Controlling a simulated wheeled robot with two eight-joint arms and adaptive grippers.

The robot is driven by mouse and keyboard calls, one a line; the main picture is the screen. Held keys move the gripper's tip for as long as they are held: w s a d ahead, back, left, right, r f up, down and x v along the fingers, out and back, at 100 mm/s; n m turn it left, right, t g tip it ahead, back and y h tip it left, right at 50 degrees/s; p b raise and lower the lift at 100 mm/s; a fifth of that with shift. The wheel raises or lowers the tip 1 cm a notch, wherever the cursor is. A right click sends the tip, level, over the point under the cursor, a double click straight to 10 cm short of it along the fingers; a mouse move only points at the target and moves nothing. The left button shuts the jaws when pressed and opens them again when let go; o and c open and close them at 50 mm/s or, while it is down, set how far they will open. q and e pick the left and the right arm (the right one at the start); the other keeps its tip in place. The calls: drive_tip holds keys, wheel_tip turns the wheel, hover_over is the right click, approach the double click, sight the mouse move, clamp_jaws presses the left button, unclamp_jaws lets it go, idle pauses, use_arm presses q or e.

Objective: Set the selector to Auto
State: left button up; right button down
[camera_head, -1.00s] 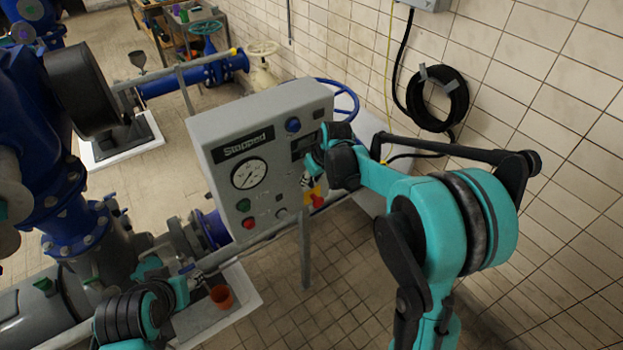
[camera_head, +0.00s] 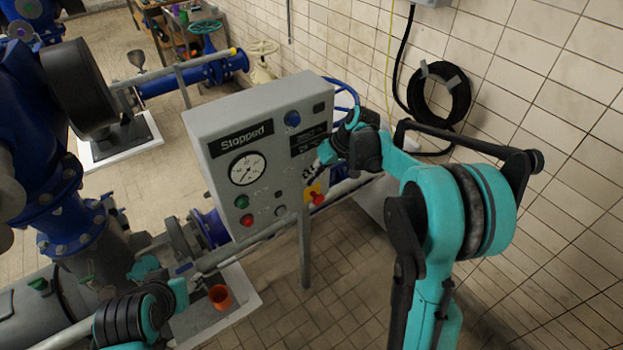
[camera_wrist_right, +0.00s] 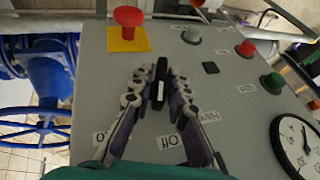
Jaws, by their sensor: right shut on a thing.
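The selector (camera_wrist_right: 160,82) is a black knob with a white mark on the grey control panel (camera_head: 222,125). In the right wrist view my right gripper (camera_wrist_right: 159,88) has its fingers on both sides of the knob and is shut on it. The white mark runs nearly upright in that picture, roughly towards the OFF label (camera_wrist_right: 171,142). A HAND label (camera_wrist_right: 208,117) lies to its right, and a partly hidden label (camera_wrist_right: 101,138) lies to its left. In the head view my right gripper (camera_head: 322,157) covers the knob. My left gripper (camera_head: 186,274) is low at left; its fingers are unclear.
A red emergency button (camera_wrist_right: 128,17) on a yellow plate is close to the right fingers. The panel also has a gauge (camera_head: 247,168), a "Stopped" display (camera_head: 241,139), and green and red buttons. A blue handwheel (camera_head: 346,94) is behind it. An orange cup (camera_head: 220,297) stands below.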

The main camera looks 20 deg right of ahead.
drive_tip(key=y+b, duration=0.3)
drive_tip(key=shift+w+d+f+m+g, duration=0.1)
drive_tip(key=shift+d+f+m+g, duration=0.1)
drive_tip(key=shift+m+g, duration=0.2)
drive_tip(key=shift+r+y+b, duration=0.15)
drive_tip(key=shift+y+b, duration=0.35)
drive_tip(key=shift+y, duration=0.2)
drive_tip(key=c, duration=1.6)
unclamp_jaws()
drive_tip(key=v, duration=1.2)
drive_tip(key=shift+w, duration=0.15)
